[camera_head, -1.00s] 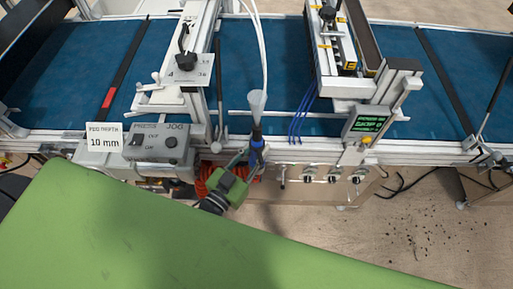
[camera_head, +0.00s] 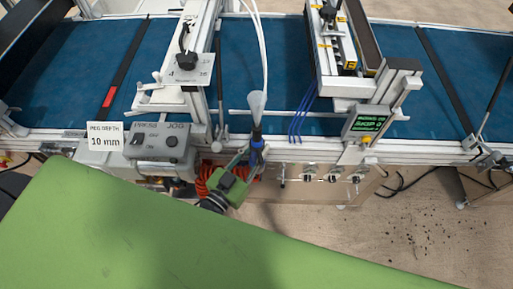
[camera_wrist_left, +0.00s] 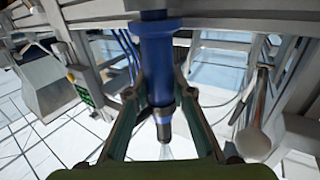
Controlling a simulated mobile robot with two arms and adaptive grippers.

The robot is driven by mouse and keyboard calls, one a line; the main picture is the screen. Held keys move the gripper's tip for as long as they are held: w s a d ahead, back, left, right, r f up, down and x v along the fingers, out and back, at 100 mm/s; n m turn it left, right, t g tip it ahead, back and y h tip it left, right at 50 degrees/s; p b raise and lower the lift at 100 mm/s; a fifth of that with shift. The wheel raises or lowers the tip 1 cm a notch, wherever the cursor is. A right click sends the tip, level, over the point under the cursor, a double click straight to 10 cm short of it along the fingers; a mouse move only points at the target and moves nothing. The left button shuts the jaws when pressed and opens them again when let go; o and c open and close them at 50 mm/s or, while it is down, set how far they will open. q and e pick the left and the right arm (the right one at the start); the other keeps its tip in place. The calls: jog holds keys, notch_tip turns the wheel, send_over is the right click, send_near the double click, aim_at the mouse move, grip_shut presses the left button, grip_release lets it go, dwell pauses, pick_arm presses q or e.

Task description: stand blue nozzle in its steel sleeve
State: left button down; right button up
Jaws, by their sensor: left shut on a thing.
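The blue nozzle (camera_head: 257,146) is in front of the front rail of the seeder, below a pale translucent cone. It has a dark tip and a thick blue body, which fills the upper middle of the left wrist view (camera_wrist_left: 158,60). My left gripper (camera_head: 252,160) is shut on the nozzle, with one finger on each side of it; the fingers also show in the left wrist view (camera_wrist_left: 160,100). I cannot pick out the steel sleeve with certainty. My right gripper is not in view.
The blue belt (camera_head: 265,60) lies behind the rail. A grey jog control box (camera_head: 158,150) is left of the gripper, and a green display (camera_head: 369,123) is to the right. My green body covers the lower left.

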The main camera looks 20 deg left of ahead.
pick_arm(q)
jog(key=shift+f, duration=0.35)
dwell(0.6)
jog(key=c, duration=1.7)
grip_release()
jog(key=shift+s+f, duration=0.1)
jog(key=shift+s, duration=0.05)
jog(key=v, duration=1.1)
jog(key=shift+s+a, duration=0.15)
jog(key=shift+s, duration=0.25)
jog(key=s+a+f+g+y, duration=0.1)
jog(key=s+f+g, duration=0.15)
jog(key=f, duration=0.75)
jog(key=s+a+f+g+y, duration=0.1)
jog(key=s+f+g, duration=0.15)
jog(key=f, duration=0.65)
jog(key=s+a+f+g+y, duration=0.1)
jog(key=s+f+g, duration=0.15)
jog(key=f, duration=0.75)
jog(key=s+a+f+g, duration=0.1)
jog(key=s+f+g, duration=0.2)
jog(key=s+f, duration=0.2)
jog(key=s+a+f+g+y, duration=0.1)
jog(key=s+f+g, duration=0.2)
jog(key=s+f, duration=0.2)
jog(key=s+a+f+g, duration=0.2)
jog(key=s+f+g, duration=0.1)
jog(key=s+f, duration=0.2)
jog(key=shift+s+n+y, duration=0.3)
jog(key=shift+s, duration=1.1)
